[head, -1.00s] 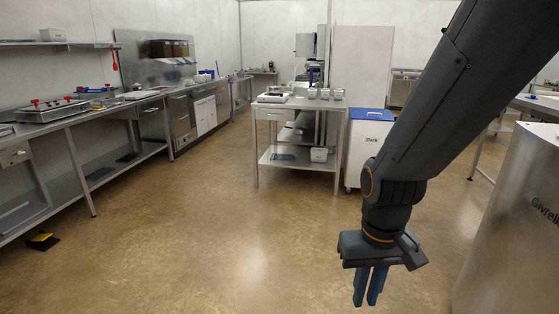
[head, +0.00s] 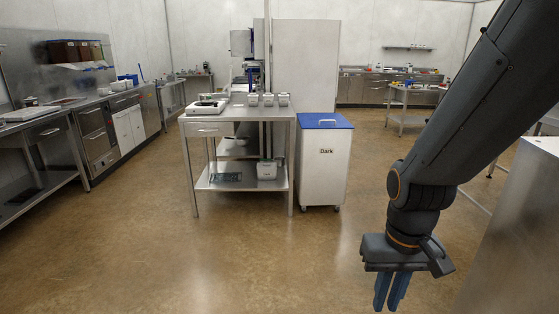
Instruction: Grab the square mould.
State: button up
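My gripper (head: 391,291) hangs at the lower right of the head view, pointing down over the open floor. Its two blue fingers look close together with a narrow gap, and I see nothing between them. How far they are parted is hard to judge from this angle. I cannot make out a square mould anywhere. Small items on the far benches are too small to identify.
A steel table (head: 240,116) ahead bears a scale (head: 207,105) and several small tubs (head: 267,99). A white bin (head: 324,165) marked "Dark" with a blue lid stands right of it. Counters (head: 85,118) line the left. The floor (head: 240,260) ahead is clear.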

aim_at(228, 177)
jog(key=z, duration=0.2)
jog(key=i, duration=1.75)
jog(key=u, duration=0.35)
jog(key=i, duration=1.75)
jog(key=u, duration=0.9)
jog(key=i, duration=0.8)
jog(key=u, duration=0.25)
